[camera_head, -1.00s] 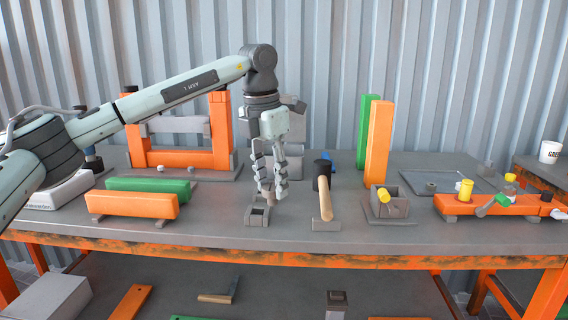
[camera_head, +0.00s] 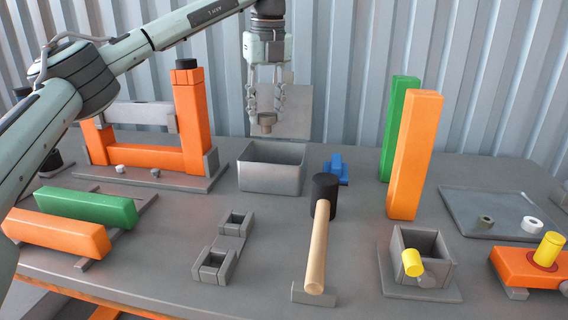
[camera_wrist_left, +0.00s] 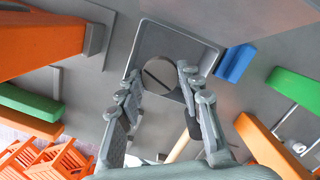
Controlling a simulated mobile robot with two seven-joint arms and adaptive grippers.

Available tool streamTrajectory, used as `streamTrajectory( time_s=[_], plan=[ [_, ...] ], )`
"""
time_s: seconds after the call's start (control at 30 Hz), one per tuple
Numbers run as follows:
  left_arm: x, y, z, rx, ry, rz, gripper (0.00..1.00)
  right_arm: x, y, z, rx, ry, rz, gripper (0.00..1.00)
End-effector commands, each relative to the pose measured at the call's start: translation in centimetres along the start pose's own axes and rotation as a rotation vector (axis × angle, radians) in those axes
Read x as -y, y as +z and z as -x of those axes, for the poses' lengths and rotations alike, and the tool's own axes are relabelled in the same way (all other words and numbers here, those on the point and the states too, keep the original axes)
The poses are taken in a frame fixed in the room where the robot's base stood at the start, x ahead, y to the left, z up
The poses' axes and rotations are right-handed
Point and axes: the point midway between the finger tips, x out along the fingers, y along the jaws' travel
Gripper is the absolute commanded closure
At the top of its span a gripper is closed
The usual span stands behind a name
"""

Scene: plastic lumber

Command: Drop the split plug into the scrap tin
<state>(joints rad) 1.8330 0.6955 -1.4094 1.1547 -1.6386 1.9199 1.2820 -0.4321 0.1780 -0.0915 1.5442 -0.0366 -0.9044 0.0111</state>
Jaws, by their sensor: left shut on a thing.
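The split plug (camera_head: 267,119) is a small brownish-grey round piece between the fingertips of my left gripper (camera_head: 267,108). In the left wrist view the plug (camera_wrist_left: 160,75) shows a dark line across its round face. My left gripper (camera_wrist_left: 152,92) is shut on it. The scrap tin (camera_head: 272,181) is an open grey box near the back of the bench, with an upright grey panel behind it. The plug hangs above the tin, apart from it. In the wrist view the tin's rim (camera_wrist_left: 213,53) surrounds the plug. My right gripper is not in view.
A mallet (camera_head: 318,240) and grey blocks with square sockets (camera_head: 214,266) lie in front of the tin. A blue piece (camera_head: 336,168) sits to its right. An orange frame (camera_head: 192,120) stands left; tall green and orange posts (camera_head: 414,155) stand right.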

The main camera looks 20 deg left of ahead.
Motion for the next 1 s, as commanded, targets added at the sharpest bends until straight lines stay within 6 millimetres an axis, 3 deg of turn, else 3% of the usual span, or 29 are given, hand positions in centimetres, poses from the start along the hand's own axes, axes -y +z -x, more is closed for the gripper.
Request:
streamTrajectory(
  time_s=[0.6,0.97,1.0],
  plan=[
    [-0.1,-0.6,-5.5,0.000,0.001,0.004,0.89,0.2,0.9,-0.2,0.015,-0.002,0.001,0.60],
    [-0.1,-0.7,-6.0,0.000,0.001,0.004,0.89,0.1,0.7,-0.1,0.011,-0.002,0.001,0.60],
    [-0.1,-0.7,-6.0,0.000,0.001,0.004,0.63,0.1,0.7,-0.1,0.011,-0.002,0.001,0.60]
  ],
)
